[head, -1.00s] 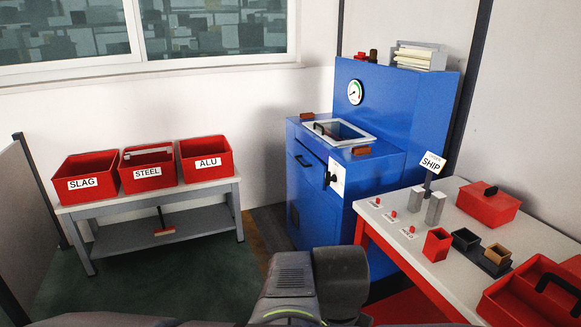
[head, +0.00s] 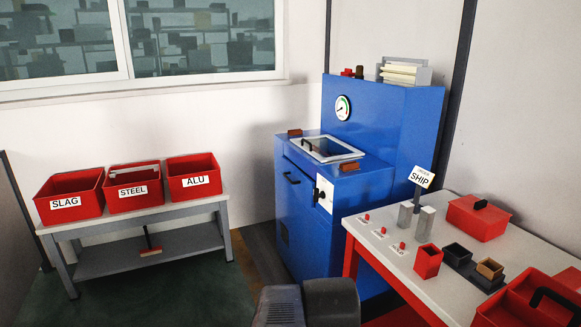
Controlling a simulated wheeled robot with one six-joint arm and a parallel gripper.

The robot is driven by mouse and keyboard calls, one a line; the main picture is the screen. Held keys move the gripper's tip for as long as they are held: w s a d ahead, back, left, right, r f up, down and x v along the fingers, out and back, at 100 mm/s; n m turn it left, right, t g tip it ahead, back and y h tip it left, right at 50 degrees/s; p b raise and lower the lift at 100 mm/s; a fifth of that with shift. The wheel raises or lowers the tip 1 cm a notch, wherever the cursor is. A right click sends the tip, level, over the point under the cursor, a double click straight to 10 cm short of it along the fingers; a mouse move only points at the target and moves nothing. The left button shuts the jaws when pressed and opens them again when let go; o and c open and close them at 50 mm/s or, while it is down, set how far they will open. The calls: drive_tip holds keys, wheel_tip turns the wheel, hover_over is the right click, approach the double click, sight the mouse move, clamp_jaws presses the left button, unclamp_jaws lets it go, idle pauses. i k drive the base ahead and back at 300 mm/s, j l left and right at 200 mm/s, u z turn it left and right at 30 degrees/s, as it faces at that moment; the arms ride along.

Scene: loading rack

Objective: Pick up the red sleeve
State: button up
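The red sleeve (head: 428,262), a small open-topped red square tube, stands upright on the right-hand table (head: 411,284) in the head view. Just right of it, a black sleeve (head: 457,252) and a brown sleeve (head: 490,267) sit on a dark base. Nothing touches the red sleeve from above. My gripper is not in view; only a dark part of my arm shows at the bottom middle, well left of the sleeve.
Red-knobbed pieces and grey blocks (head: 425,224) stand behind the sleeve, by the SHIP sign (head: 421,177). A blue machine (head: 300,200) and labelled bins (head: 134,191) stand further left.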

sight(427, 260)
drive_tip(key=z, duration=1.25)
drive_tip(key=i+j+z, duration=0.1)
drive_tip(key=i+j, duration=0.15)
drive_tip(key=i+j+z, duration=0.15)
drive_tip(key=j, duration=0.3)
drive_tip(key=i+j+z, duration=0.1)
drive_tip(key=i+j, duration=0.2)
drive_tip(key=i+j+z, duration=0.15)
drive_tip(key=j, duration=0.4)
drive_tip(key=i, duration=0.05)
